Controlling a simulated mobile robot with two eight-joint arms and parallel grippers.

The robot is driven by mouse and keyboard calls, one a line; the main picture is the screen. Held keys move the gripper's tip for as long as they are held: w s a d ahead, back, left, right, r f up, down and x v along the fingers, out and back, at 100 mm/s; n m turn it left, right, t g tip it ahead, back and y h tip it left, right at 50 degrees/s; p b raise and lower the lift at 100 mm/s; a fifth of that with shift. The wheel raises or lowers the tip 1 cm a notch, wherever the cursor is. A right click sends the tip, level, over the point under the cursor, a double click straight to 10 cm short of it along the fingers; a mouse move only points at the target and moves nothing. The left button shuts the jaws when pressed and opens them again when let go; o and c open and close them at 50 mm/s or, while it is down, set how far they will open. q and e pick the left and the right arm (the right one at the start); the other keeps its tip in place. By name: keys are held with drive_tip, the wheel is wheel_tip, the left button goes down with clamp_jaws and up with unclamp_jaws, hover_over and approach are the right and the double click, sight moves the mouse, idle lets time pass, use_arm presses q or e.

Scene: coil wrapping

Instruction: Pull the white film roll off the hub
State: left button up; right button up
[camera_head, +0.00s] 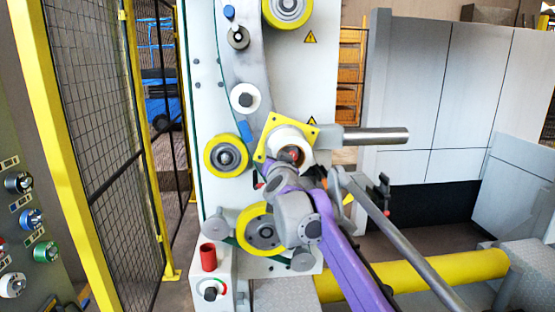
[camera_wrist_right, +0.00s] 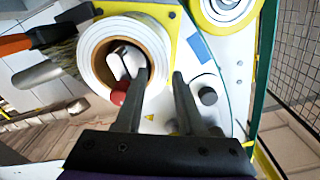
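The white film roll (camera_wrist_right: 92,55) sits on the hub (camera_wrist_right: 122,62), with a brown core ring around the hub's grey parts. In the head view the roll (camera_head: 283,135) is in front of a yellow square plate, partly hidden by my right arm. A red ball knob (camera_wrist_right: 119,97) shows at the lower edge of the core opening. My right gripper (camera_wrist_right: 159,74) is open, its two dark fingers apart at the roll's lower right wall. One finger overlaps the core opening; I cannot tell how deep it reaches. My left gripper is not in view.
A grey cylinder (camera_head: 375,136) sticks out right of the plate. Yellow rollers (camera_head: 226,156) are on the machine's white panel. A yellow-framed mesh fence (camera_head: 95,110) stands at the left. A red button (camera_head: 208,257) tops a small control box below.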

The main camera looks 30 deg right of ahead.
drive_tip(key=shift+x, duration=1.3)
drive_tip(key=shift+c, duration=0.3)
clamp_jaws()
idle(0.5)
